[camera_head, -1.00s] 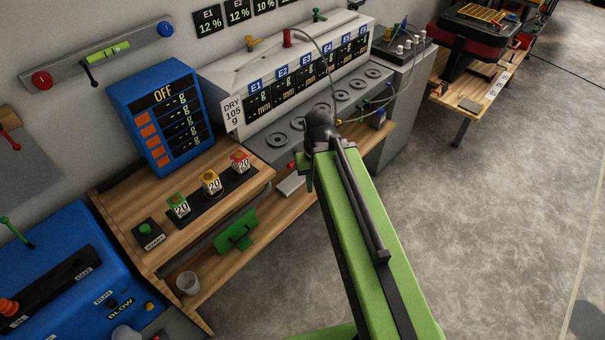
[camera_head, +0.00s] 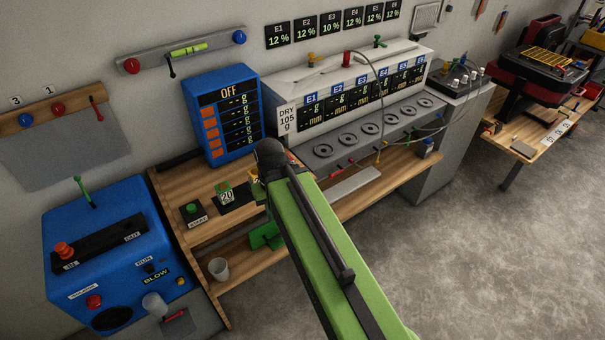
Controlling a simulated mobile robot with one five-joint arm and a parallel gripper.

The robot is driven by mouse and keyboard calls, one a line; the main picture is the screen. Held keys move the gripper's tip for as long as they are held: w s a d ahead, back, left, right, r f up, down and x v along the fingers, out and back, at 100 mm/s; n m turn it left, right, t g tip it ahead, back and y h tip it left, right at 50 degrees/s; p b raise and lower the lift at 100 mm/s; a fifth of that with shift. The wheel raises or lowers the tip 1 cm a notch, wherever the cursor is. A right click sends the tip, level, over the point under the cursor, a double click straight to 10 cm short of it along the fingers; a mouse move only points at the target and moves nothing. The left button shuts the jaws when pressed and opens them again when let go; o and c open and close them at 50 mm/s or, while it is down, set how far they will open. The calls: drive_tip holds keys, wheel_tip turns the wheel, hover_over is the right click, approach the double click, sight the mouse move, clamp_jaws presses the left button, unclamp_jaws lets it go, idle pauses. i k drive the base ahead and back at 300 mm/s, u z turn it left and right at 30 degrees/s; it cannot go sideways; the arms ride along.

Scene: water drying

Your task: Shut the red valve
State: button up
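A red upright fitting (camera_head: 346,59) stands on top of the white machine (camera_head: 430,47), between a yellow one (camera_head: 311,60) and a green one (camera_head: 379,41). A thin hose runs from near it down the machine's front. A red lever (camera_head: 96,109) hangs at the wall rail on the left. I cannot tell which of these is the red valve, or whether it is open or shut. My green arm reaches over the wooden bench from the lower right. Its dark joint hides part of the bench, and my gripper's fingers do not show.
A blue display box (camera_head: 227,118) reading OFF stands on the wooden bench (camera_head: 170,185). A blue blower box (camera_head: 135,215) is at lower left. A green block marked 20 (camera_head: 225,194) and a start button (camera_head: 192,210) sit on the bench. The grey floor (camera_head: 430,270) at right is open.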

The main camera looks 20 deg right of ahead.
sight(331, 176)
drive_tip(key=u, duration=0.15)
drive_tip(key=k, duration=0.1)
drive_tip(key=u, duration=2.3)
drive_tip(key=k, duration=1.35)
drive_tip(key=z, duration=1.4)
drive_tip(key=i, duration=1.05)
drive_tip(key=u, duration=0.1)
